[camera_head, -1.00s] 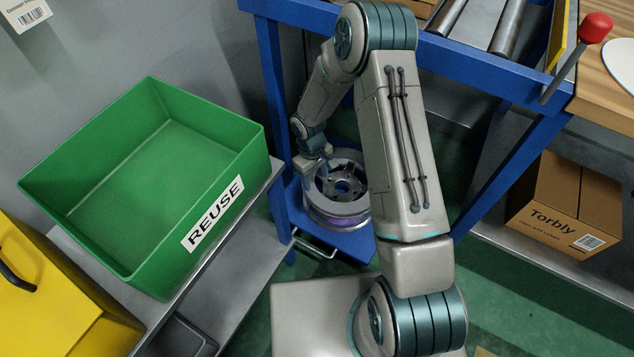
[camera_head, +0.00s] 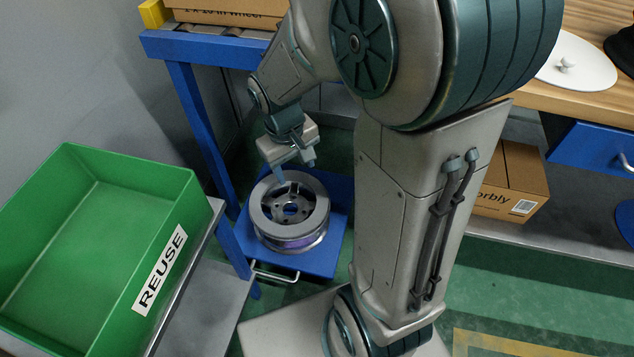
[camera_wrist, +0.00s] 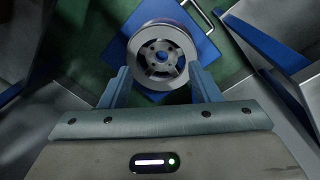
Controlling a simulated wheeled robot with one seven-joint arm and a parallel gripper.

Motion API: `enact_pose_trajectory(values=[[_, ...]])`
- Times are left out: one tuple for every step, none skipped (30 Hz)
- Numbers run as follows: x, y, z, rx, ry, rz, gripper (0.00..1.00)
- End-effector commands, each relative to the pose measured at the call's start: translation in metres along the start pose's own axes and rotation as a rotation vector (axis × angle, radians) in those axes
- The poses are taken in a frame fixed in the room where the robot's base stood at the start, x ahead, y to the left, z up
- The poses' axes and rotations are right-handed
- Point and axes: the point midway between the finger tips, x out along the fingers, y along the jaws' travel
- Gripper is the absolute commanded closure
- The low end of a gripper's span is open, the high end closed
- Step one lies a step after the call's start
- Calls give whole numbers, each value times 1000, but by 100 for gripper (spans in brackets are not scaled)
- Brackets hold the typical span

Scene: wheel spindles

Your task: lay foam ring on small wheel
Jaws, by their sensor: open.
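The small wheel (camera_head: 292,243) lies flat on a blue platform, with a purplish band on its side and a spoked hub in its middle. A flat grey ring, which looks like the foam ring (camera_head: 265,220), lies on its top around the hub; the ring also shows in the wrist view (camera_wrist: 137,46). My gripper (camera_head: 293,172) is open and empty at the wheel's far edge in the head view. In the wrist view its two fingers (camera_wrist: 160,75) stand apart, with the wheel (camera_wrist: 161,58) ahead between and beyond them. Whether a fingertip touches the ring cannot be told.
The blue platform (camera_head: 330,255) has a metal handle in front. A blue frame leg (camera_head: 205,125) stands beside it. A green REUSE bin (camera_head: 100,235) is at left on a grey stand. A cardboard box (camera_head: 517,185) and a wooden table (camera_head: 590,105) are at right.

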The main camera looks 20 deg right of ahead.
Motion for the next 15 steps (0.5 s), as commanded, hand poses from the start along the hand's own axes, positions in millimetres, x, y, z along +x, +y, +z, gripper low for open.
enact_pose_trajectory(values=[[-13, 2, 14, 32, 17, -5, 43], [-18, 2, 22, 50, 23, -10, 43], [-26, 2, 33, 74, 33, -18, 43], [-31, 2, 41, 92, 39, -25, 43], [-35, 1, 50, 108, 45, -32, 43], [-40, 0, 59, 130, 53, -42, 43], [-44, 0, 66, 143, 58, -48, 43], [-47, -1, 72, 156, 64, -56, 43], [-50, -2, 80, 172, 71, -65, 43], [-52, -3, 85, 182, 76, -70, 43], [-53, -4, 90, 191, 78, -77, 43], [-54, -5, 95, 201, 82, -84, 43], [-56, -6, 98, 207, 86, -88, 43], [-56, -6, 100, 211, 88, -91, 43], [-57, -7, 102, 216, 89, -94, 43]])
